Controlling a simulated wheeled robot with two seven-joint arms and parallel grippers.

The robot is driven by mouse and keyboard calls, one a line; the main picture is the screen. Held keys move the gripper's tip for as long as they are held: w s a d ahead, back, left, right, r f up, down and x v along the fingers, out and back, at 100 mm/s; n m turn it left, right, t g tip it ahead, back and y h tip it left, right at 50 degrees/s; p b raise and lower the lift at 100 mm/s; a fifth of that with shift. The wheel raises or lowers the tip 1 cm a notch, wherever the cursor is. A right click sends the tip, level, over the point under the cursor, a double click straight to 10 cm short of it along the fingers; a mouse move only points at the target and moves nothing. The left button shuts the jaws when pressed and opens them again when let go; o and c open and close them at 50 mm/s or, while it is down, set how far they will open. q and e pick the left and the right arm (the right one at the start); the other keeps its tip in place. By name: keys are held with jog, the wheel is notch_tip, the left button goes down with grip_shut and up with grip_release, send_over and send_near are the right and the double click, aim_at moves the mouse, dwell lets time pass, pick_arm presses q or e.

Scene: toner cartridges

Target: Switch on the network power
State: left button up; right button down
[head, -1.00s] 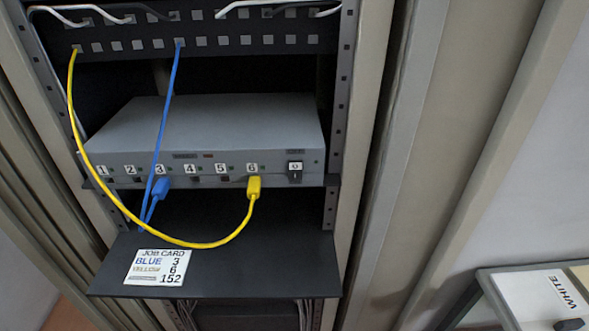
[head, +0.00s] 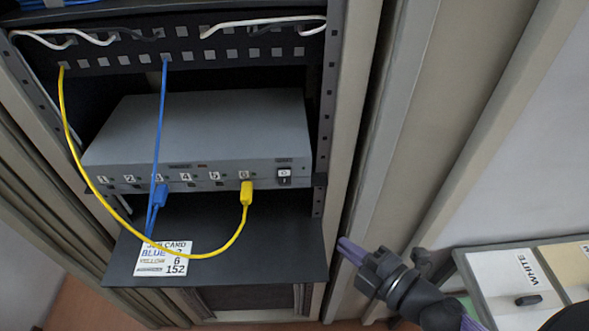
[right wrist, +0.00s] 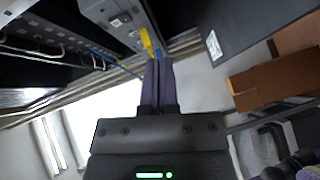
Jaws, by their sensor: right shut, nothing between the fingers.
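The grey network switch (head: 200,130) sits in the rack, with numbered ports along its front. Its power rocker (head: 284,175), marked 0 and I, is at the right end of the front. A blue plug (head: 160,196) is in port 3 and a yellow plug (head: 246,193) is in port 6. My right gripper (head: 345,247) is shut and empty, to the right of the shelf, lower than the switch and apart from it. In the right wrist view its fingers (right wrist: 158,75) are together, pointing toward the yellow plug (right wrist: 147,42). My left gripper is not in view.
A black shelf (head: 240,265) juts out below the switch and carries the job card (head: 165,258). The blue and yellow cables hang in front of the switch from the patch panel (head: 215,52). A drawer unit labelled WHITE (head: 505,280) stands at the lower right.

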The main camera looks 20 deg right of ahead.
jog(key=r+n, duration=0.1)
jog(key=a+r+n+y, duration=0.1)
jog(key=r, duration=0.1)
jog(key=a+r, duration=0.1)
jog(key=r, duration=0.1)
jog(key=shift+s+n+y, duration=0.15)
jog(key=shift+n+y, duration=0.25)
jog(key=p, duration=0.2)
send_near(284, 176)
jog(key=s+a+f+x, duration=0.1)
jog(key=x, duration=0.6)
jog(key=shift+w+d+f, duration=0.1)
jog(key=shift+w+f, duration=0.1)
jog(key=shift+w, duration=0.1)
